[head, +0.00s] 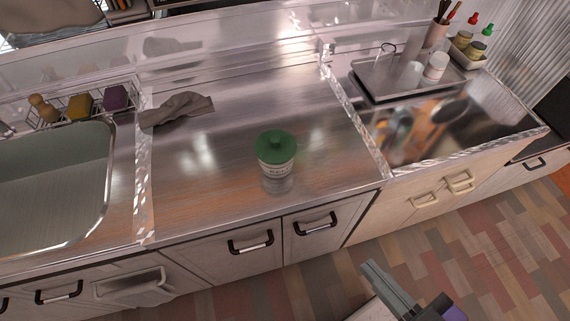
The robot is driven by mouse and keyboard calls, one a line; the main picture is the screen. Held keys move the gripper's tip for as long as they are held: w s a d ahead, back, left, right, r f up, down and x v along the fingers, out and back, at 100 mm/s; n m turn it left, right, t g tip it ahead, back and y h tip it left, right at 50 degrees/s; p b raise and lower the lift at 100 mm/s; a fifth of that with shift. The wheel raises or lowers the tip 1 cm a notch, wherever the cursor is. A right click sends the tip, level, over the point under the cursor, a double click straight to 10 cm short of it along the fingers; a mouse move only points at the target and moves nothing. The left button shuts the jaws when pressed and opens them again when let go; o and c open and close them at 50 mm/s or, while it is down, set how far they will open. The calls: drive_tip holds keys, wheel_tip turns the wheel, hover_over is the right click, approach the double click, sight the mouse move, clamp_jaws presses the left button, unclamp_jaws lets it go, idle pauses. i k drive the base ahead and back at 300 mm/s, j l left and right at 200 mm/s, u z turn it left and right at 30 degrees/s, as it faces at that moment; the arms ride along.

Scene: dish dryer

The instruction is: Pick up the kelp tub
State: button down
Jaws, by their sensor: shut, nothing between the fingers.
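A tub with a green lid and a pale label (277,154), which I take to be the kelp tub, stands upright on the steel counter, right of the middle of its clear part. Its label is too small to read fully. My gripper (368,268) is low in the picture, over the floor in front of the cabinets. It is well apart from the tub, below and to the right of it in the picture. The grey fingers look closed together with nothing held.
A grey cloth (178,108) lies at the counter's back left, beside the sink (60,185). A wire rack with sponges (80,104) stands behind the sink. A tray (385,78) with containers is at the back right. Cabinet handles (250,243) stick out below the counter edge.

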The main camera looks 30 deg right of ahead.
sight(273, 171)
drive_tip(key=k+j+z, duration=0.15)
drive_tip(key=j, duration=0.25)
drive_tip(key=j+z, duration=0.1)
drive_tip(key=j, duration=0.3)
drive_tip(key=k+j+z, duration=0.15)
drive_tip(key=j, duration=0.25)
drive_tip(key=k+j+z, duration=0.1)
drive_tip(key=j, duration=0.25)
